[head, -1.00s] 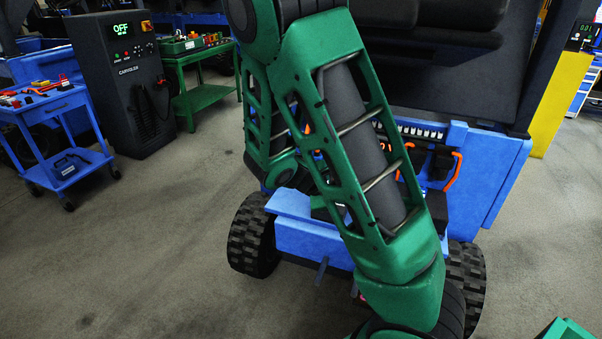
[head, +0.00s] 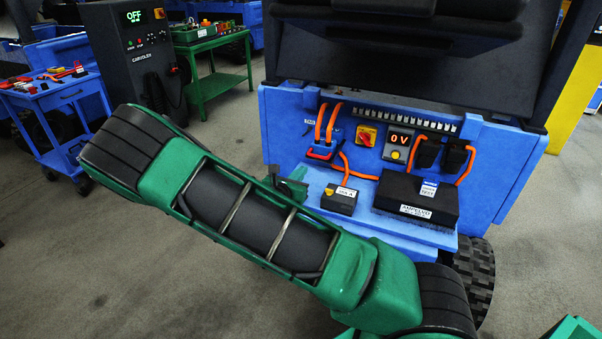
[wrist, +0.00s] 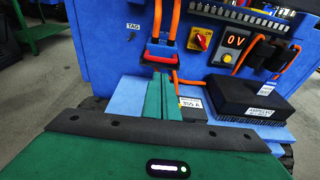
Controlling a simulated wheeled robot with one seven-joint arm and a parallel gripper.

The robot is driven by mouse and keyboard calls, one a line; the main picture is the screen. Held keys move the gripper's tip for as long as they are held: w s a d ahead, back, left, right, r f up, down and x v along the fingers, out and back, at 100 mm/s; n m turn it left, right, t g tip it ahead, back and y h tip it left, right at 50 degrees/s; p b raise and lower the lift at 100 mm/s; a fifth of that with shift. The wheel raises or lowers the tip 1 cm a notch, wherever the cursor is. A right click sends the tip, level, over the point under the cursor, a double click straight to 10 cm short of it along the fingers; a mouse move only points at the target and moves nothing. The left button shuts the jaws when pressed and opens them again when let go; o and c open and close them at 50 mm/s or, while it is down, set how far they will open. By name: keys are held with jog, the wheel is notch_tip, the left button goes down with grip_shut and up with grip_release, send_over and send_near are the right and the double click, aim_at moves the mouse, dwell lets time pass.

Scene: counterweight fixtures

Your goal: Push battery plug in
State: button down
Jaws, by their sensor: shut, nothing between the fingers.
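The battery plug (head: 322,151) is a blue connector with a red handle, at the left of the blue truck panel. Two thick orange cables run up from it. In the wrist view the plug (wrist: 161,53) is straight ahead of my gripper (wrist: 158,76), whose green fingers are together and empty. The fingertips overlap the area just below the red handle; I cannot tell whether they touch it. In the head view my gripper (head: 284,186) is small, left of and below the plug, partly behind my arm. How deep the plug sits is not clear.
Right of the plug are a red-yellow switch (head: 366,136) and a display (head: 400,142) reading 0V. A small dark box (head: 340,199) and a larger black box (head: 416,201) stand on the blue ledge. A charger cabinet (head: 137,62) showing OFF stands at left.

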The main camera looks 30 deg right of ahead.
send_near(321, 149)
jog(key=shift+w+d+f, duration=0.3)
jog(key=shift+d+f, duration=0.05)
jog(key=shift+f, duration=0.2)
jog(key=shift+w+d+f, duration=0.35)
jog(key=shift+f, duration=0.2)
jog(key=x, duration=0.4)
jog(key=shift+w+d+r, duration=0.15)
jog(key=shift+d+r, duration=0.1)
jog(key=shift+r, duration=0.15)
jog(key=shift+w+d+r, duration=0.2)
jog(key=shift+w+d, duration=0.05)
jog(key=shift+w, duration=0.05)
jog(key=shift+d+r, duration=0.1)
jog(key=v, duration=1.4)
jog(key=shift+a+f, duration=0.35)
